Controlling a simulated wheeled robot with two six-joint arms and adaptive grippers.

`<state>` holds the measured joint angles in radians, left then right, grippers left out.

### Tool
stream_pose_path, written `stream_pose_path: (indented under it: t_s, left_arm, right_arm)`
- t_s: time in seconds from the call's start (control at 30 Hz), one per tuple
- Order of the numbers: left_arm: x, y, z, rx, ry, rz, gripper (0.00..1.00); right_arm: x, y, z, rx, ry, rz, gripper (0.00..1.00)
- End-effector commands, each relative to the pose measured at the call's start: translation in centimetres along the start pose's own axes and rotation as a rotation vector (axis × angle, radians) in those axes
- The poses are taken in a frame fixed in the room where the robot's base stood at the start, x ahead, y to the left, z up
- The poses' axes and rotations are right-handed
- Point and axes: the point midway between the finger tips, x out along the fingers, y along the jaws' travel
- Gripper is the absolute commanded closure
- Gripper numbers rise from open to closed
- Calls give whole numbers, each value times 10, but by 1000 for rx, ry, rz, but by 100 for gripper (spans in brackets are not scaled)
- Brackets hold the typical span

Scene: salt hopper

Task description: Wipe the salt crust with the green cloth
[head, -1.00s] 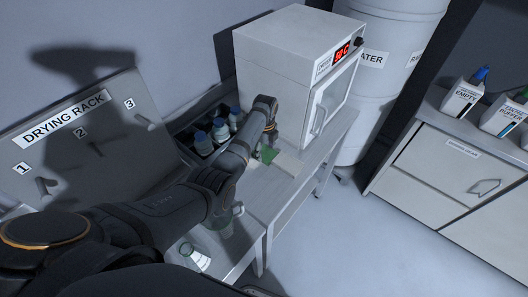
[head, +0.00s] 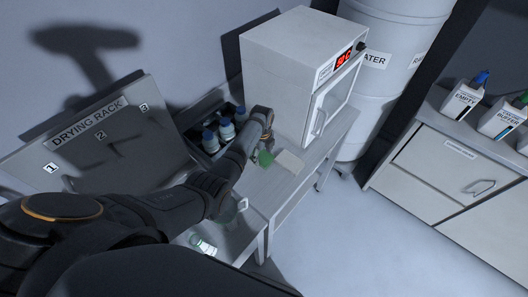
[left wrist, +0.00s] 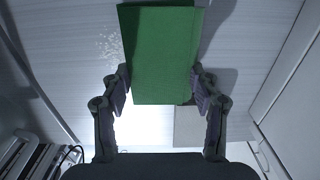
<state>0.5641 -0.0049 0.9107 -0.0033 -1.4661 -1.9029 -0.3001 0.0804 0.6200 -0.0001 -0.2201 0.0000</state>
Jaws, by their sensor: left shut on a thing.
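The green cloth (head: 265,158) is held by my left gripper (head: 262,147) over the grey bench (head: 265,195), in front of the white oven. In the left wrist view the cloth (left wrist: 160,55) appears flat and rectangular between the two fingers of the gripper (left wrist: 160,95), which is shut on it. A patch of white salt crust specks (left wrist: 109,48) shows on the bench just left of the cloth; the cloth may hide more of it. I cannot tell whether the cloth touches the bench. The crust is not discernible in the head view. My right gripper is not in view.
A pale flat square (head: 288,162) lies beside the cloth. The oven (head: 285,65) stands behind it. Blue-capped bottles (head: 226,128) sit in a dark tray at left, near the drying rack (head: 105,140). Glassware (head: 203,245) stands on the near bench.

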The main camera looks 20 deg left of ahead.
Motion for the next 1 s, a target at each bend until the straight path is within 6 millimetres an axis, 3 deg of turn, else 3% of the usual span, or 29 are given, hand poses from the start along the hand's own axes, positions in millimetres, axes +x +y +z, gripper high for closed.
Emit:
stream_pose_path:
  t_s: [0.03, 0.17, 0.57, 1.0]
  left_arm:
    - [0, 12, -1, -1, 4, 22, 65]
    - [0, 22, -1, -1, 4, 23, 65]
    - [4, 39, -2, 0, 5, 19, 65]
    - [0, 72, -1, 0, 4, 16, 65]
  right_arm:
    - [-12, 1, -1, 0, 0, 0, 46]
    - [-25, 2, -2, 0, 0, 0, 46]
    - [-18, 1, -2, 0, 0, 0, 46]
    - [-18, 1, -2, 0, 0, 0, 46]
